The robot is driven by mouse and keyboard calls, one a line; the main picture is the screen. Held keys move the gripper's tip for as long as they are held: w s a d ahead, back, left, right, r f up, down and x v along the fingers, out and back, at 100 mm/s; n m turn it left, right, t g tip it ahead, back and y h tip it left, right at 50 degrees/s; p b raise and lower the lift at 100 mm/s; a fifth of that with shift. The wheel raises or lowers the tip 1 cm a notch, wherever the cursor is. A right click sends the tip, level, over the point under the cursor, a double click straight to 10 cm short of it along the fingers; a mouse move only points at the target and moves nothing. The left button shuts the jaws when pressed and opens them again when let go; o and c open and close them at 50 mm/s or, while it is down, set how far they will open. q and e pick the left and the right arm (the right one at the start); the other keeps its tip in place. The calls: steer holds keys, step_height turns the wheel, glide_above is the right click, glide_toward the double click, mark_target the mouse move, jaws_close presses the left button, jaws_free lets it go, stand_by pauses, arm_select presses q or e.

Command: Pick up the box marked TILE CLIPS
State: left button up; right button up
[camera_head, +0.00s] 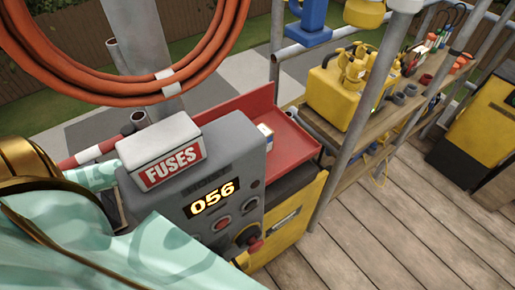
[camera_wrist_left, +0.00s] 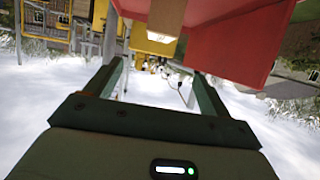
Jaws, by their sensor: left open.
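No lettering reading TILE CLIPS is legible in either view. A small pale box (camera_head: 265,131) stands in the red tray (camera_head: 290,143) behind the grey control panel in the head view; its marking cannot be read. In the left wrist view a tan-and-white box (camera_wrist_left: 167,17) shows at the top edge beside the red tray (camera_wrist_left: 235,45), probably the same box. My left gripper (camera_wrist_left: 158,70) is open and empty, its two fingers apart below that box in the picture. In the head view the left gripper is hidden. My right gripper is in neither view.
A white box marked FUSES (camera_head: 160,152) sits on top of the grey control panel (camera_head: 225,200), which shows 056. An orange hose coil (camera_head: 120,85) hangs at upper left. Metal poles (camera_head: 365,105) and a wooden bench (camera_head: 350,140) with a yellow machine (camera_head: 340,92) stand to the right.

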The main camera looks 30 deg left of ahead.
arm_select(q)
steer(key=b+x, duration=0.1)
steer(key=x, duration=0.4)
steer(key=f+b+x, duration=0.1)
steer(key=b+x, duration=0.1)
steer(key=x, duration=0.4)
steer(key=s+f+b+x, duration=0.1)
steer(key=b+x, duration=0.1)
steer(key=x, duration=0.4)
steer(key=shift+w+a+f, duration=0.1)
steer(key=shift+w+f, duration=0.05)
steer(key=shift+c, duration=1.2)
steer(key=c, duration=1.1)
steer(key=shift+c, duration=1)
steer(key=shift+r, duration=0.25)
